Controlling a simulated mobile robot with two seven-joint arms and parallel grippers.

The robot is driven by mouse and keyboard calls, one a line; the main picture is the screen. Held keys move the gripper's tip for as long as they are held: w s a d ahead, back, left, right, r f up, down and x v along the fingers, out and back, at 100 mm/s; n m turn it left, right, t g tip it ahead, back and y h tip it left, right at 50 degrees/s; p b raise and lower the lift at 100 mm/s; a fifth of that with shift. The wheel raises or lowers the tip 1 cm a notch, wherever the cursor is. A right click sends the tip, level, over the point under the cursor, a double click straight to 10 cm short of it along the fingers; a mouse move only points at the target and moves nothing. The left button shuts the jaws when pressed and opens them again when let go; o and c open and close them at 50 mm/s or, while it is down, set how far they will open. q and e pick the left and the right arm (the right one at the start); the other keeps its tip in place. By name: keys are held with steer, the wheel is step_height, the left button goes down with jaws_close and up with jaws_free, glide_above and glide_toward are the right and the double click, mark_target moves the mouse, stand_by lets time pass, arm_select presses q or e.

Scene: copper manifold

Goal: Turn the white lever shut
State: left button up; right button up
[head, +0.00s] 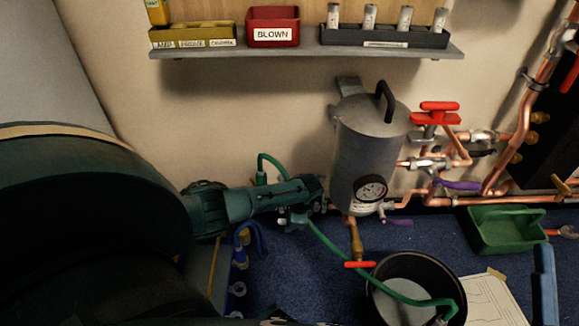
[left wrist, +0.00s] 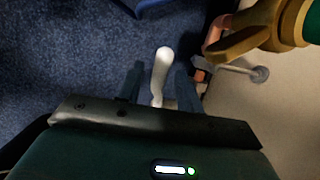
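The white lever (left wrist: 161,72) shows in the left wrist view, its rounded end pointing up the picture. My left gripper (left wrist: 158,88) has its two dark fingers apart, one on each side of the lever, with gaps visible between. The lever's base is partly hidden by the gripper body. In the head view my left gripper (head: 303,204) reaches in beside the grey tank, by a green hose. A small white tip (head: 282,222) shows just below it, probably the lever. My right gripper is not in view.
The grey tank (head: 367,150) with a gauge (head: 370,189) stands right of my gripper. A black bucket (head: 377,300) sits below, a green tray (head: 503,229) to the right. Copper pipes with a red handle (head: 438,112) line the wall. A brass fitting (left wrist: 243,38) is close in the wrist view.

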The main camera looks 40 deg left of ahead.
arm_select(q)
steer(key=shift+r, duration=0.1)
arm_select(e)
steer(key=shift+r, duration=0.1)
